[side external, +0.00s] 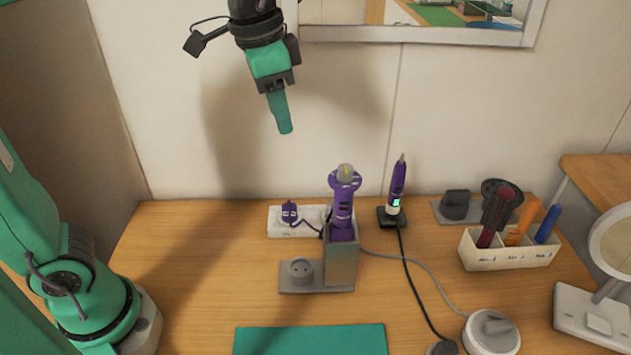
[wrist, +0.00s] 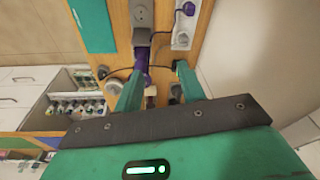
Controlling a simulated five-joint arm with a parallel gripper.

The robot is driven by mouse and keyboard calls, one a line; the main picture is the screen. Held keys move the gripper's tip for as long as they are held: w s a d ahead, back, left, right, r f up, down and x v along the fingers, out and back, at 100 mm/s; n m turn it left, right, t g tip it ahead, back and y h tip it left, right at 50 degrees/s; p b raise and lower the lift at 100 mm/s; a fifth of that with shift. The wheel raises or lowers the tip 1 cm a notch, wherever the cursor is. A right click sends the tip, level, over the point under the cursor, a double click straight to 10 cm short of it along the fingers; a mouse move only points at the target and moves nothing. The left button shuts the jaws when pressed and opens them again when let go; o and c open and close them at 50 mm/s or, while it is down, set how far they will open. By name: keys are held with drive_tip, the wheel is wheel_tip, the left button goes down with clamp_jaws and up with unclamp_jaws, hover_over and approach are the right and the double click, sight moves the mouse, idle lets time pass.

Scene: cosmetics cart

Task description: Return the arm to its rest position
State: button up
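My gripper (side external: 285,130) hangs high above the back of the wooden table, near the wall, pointing down. In the side view its fingers overlap, but in the wrist view the two green fingers (wrist: 160,80) stand apart with nothing held between them. Below and to the right, a purple styling tool (side external: 342,205) stands upright in a grey holder (side external: 342,262), clear of my gripper. It also shows beyond the fingers in the wrist view (wrist: 143,56). A second slim purple tool (side external: 397,182) stands on a small black base.
A white power strip (side external: 283,228) with a purple plug lies behind the holder. A white organiser (side external: 510,256) with brushes, a round puck (side external: 491,331) and a mirror (side external: 612,240) are at right. A green mat (side external: 310,340) lies in front. Cables cross the right half.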

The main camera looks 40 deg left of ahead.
drive_tip(key=s+a+f+n+t, duration=0.3)
drive_tip(key=s+a+f+n, duration=0.3)
drive_tip(key=s+a+f, duration=0.3)
drive_tip(key=shift+s+a+t+y, duration=0.3)
drive_tip(key=shift+s+a, duration=0.6)
drive_tip(key=shift+s, duration=0.35)
